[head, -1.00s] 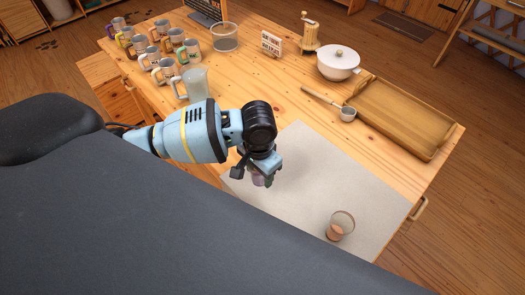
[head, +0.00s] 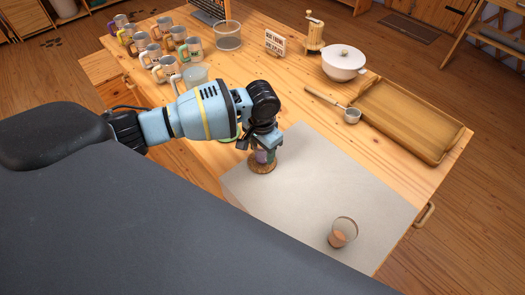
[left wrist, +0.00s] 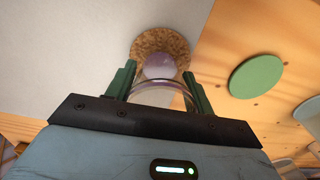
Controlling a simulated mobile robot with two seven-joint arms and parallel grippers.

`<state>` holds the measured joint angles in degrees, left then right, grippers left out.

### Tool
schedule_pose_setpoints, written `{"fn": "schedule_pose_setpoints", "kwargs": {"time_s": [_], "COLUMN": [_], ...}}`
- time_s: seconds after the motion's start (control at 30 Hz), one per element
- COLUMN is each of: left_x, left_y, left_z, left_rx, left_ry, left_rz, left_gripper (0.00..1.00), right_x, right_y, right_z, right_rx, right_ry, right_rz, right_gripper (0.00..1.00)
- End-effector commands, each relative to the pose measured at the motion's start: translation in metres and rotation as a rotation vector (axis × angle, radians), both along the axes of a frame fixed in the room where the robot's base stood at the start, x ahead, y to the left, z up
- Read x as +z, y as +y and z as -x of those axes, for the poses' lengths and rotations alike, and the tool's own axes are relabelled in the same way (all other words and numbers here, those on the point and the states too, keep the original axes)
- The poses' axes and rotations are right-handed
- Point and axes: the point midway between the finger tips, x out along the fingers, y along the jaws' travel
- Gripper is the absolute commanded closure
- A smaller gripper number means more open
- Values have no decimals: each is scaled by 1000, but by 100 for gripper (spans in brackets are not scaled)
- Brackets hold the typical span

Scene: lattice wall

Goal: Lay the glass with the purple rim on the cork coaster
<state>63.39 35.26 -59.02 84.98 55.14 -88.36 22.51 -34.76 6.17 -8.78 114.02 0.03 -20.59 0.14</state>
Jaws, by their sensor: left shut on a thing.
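My left gripper (head: 264,151) is shut on the glass with the purple rim (head: 263,156), partly hidden by the fingers. In the left wrist view the glass (left wrist: 158,87) stands between the two green fingers of the gripper (left wrist: 160,76), its clear curved edge towards the camera. The round cork coaster (head: 262,168) lies on the grey mat, directly under the glass; it also shows in the left wrist view (left wrist: 142,43) behind the glass. I cannot tell whether the glass touches the coaster. My right gripper is not in view.
A green round coaster (left wrist: 256,76) lies on the wood beside the grey mat (head: 310,180). Another glass with brownish contents (head: 342,232) stands on the mat.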

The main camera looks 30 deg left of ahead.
Motion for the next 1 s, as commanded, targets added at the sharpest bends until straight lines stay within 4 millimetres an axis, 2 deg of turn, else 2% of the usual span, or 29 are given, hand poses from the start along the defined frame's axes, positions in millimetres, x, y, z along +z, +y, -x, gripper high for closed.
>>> {"fn": "schedule_pose_setpoints", "kwargs": {"time_s": [0.1,0.5,0.53,0.67,1.0], "left_x": [-12,-15,-15,-15,-12], "left_y": [0,0,0,0,0], "left_z": [0,-1,0,0,-1], "left_rx": [1,1,1,1,0], "left_ry": [-1,-2,-2,-2,-3], "left_rz": [0,0,0,0,0], "left_gripper": [74,74,43,26,26], "right_x": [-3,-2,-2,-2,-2], "right_y": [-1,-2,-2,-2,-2], "right_z": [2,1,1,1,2], "right_rx": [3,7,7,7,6], "right_ry": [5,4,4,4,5], "right_rz": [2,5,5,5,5], "right_gripper": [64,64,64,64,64]}}
